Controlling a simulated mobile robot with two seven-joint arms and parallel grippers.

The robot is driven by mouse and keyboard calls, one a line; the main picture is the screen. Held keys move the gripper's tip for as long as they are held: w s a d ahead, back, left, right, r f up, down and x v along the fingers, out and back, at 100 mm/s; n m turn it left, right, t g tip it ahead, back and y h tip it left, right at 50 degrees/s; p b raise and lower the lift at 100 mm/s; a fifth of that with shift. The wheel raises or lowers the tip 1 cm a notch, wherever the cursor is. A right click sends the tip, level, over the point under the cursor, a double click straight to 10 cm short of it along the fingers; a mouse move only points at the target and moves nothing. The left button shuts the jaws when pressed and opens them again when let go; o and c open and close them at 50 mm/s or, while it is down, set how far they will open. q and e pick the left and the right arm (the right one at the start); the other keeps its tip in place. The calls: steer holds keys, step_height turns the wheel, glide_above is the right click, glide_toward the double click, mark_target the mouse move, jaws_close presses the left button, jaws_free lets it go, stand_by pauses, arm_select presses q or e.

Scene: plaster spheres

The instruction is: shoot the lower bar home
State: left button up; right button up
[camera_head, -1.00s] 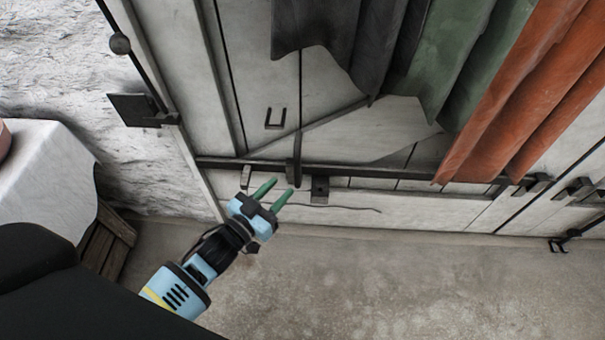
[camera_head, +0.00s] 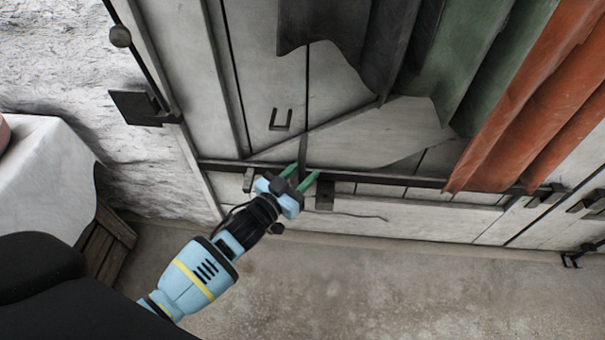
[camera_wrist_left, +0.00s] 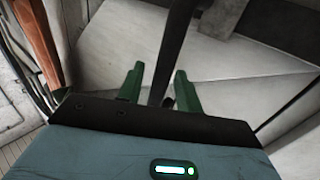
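The lower bar (camera_head: 400,180) is a long dark bar lying across the bottom of the pale plank door. A dark upright handle (camera_head: 304,148) rises from it. My left gripper (camera_head: 302,174) is at this handle, with its green fingers open, one on each side. In the left wrist view the handle (camera_wrist_left: 169,65) passes between the two fingertips (camera_wrist_left: 159,80), with gaps beside it; I see no grip. The bar's right end lies near dark brackets (camera_head: 546,195) at the right; whether it enters them is unclear. My right gripper is not in view.
Dark, green and orange cloths (camera_head: 480,90) hang over the door's upper right. A dark block (camera_head: 325,196) sits just right of my left gripper. A white-covered table (camera_head: 45,170) and a wooden crate (camera_head: 105,240) stand at the left. The floor (camera_head: 400,290) in front is clear.

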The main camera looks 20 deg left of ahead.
arm_select(q)
steer(key=shift+c, duration=0.3)
jaws_close()
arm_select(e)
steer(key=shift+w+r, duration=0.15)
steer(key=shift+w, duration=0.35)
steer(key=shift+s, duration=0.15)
